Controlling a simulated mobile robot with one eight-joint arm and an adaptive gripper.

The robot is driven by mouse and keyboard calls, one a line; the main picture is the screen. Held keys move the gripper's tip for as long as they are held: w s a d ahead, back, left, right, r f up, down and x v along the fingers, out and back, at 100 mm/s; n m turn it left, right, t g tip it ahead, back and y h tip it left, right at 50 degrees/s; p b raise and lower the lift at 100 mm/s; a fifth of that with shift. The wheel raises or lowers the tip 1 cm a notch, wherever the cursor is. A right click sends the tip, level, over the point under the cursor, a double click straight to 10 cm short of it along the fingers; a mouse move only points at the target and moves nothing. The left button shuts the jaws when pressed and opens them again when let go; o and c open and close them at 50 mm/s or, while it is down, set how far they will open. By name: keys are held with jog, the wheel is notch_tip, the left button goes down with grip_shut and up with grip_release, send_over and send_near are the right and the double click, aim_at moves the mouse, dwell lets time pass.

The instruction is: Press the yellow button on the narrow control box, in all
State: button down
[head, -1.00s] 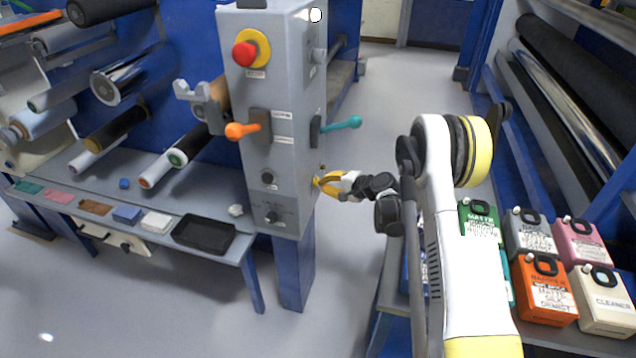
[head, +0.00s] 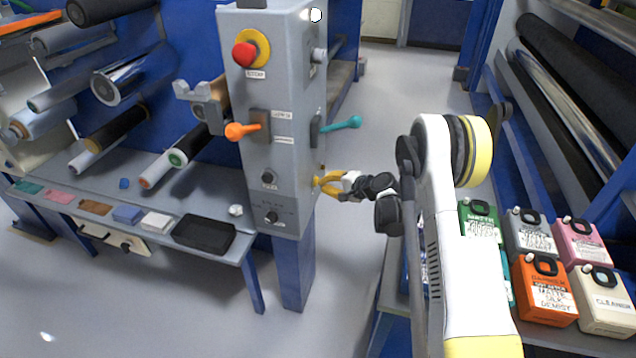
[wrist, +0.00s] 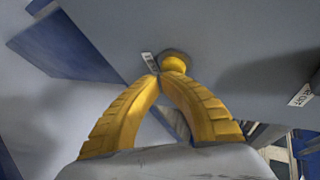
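The narrow control box (head: 275,150) is a grey upright cabinet left of my arm. In the wrist view, the yellow button (wrist: 176,62) is a round knob on a grey base on the box's face, with a small label beside it. In the head view, the button is on the box's right side and hard to separate from my yellow fingertips. My gripper (head: 319,182) is beside that right side, pointing left. In the wrist view, my gripper (wrist: 167,75) has its fingertips together and empty, right at the button's edge. I cannot tell whether they touch it.
The box also carries a red stop button (head: 245,54), an orange lever (head: 243,131) and a teal lever (head: 342,124). A shelf with a black tray (head: 204,235) is at left. Several canisters, including an orange one (head: 545,290), stand at right. Floor behind the arm is clear.

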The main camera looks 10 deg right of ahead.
jog(key=shift+s+d, duration=0.3)
jog(key=shift+d, duration=0.2)
jog(key=shift+d, duration=0.1)
jog(key=d, duration=0.1)
jog(key=s+d, duration=0.2)
jog(key=d, duration=0.1)
jog(key=shift+s+d, duration=0.1)
jog(key=shift+s, duration=0.15)
dwell(0.6)
